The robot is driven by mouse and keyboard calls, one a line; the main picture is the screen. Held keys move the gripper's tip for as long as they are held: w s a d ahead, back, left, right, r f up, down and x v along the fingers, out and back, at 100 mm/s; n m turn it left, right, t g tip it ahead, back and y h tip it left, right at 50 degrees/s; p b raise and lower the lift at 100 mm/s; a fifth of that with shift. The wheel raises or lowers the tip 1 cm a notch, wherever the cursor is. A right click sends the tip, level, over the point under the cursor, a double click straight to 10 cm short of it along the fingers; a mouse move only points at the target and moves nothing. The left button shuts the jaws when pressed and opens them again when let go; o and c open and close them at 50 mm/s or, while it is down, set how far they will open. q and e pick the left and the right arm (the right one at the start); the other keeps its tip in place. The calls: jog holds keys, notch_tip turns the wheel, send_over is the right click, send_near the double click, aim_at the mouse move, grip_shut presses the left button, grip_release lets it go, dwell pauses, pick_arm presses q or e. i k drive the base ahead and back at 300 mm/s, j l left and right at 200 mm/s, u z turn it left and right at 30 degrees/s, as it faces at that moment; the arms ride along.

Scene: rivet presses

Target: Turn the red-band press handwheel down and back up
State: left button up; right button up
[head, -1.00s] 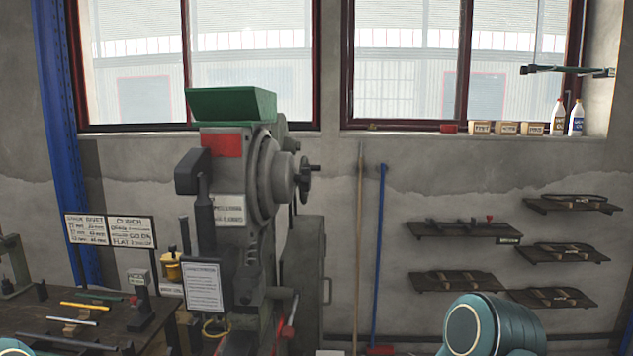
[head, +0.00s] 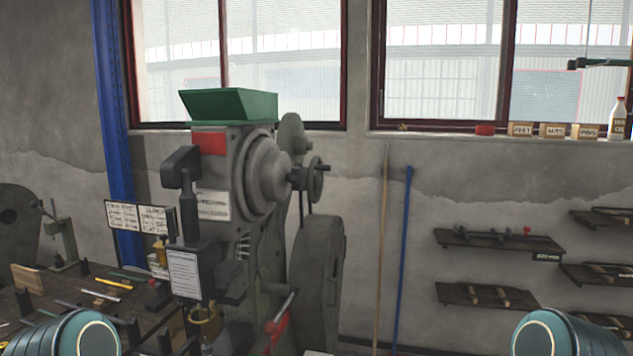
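The red-band press (head: 212,205) stands at centre left in the head view, a tall grey machine with a green hopper (head: 228,105) on top. Its red band (head: 209,142) is a patch on the upper front. The handwheel (head: 316,178) is a small dark wheel with a crank knob on the right side of the press head. Parts of my two arms show at the bottom left and bottom right edges, well below and apart from the handwheel. Neither gripper is in the picture.
A dark workbench (head: 60,292) with loose tools lies left of the press. A broom handle (head: 382,250) and a blue pole (head: 403,260) lean on the wall. Wall shelves (head: 497,243) hang at right. Floor is barely visible.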

aim_at(315, 181)
jog(key=i+l+z, duration=0.35)
jog(key=i+z, duration=0.3)
jog(key=i, duration=0.25)
jog(key=i+u, duration=0.15)
jog(key=i, duration=0.3)
jog(key=i+l+u, duration=0.1)
jog(key=i, duration=0.35)
jog(key=i+l+u, duration=0.15)
jog(key=i, duration=0.3)
jog(key=l, duration=0.1)
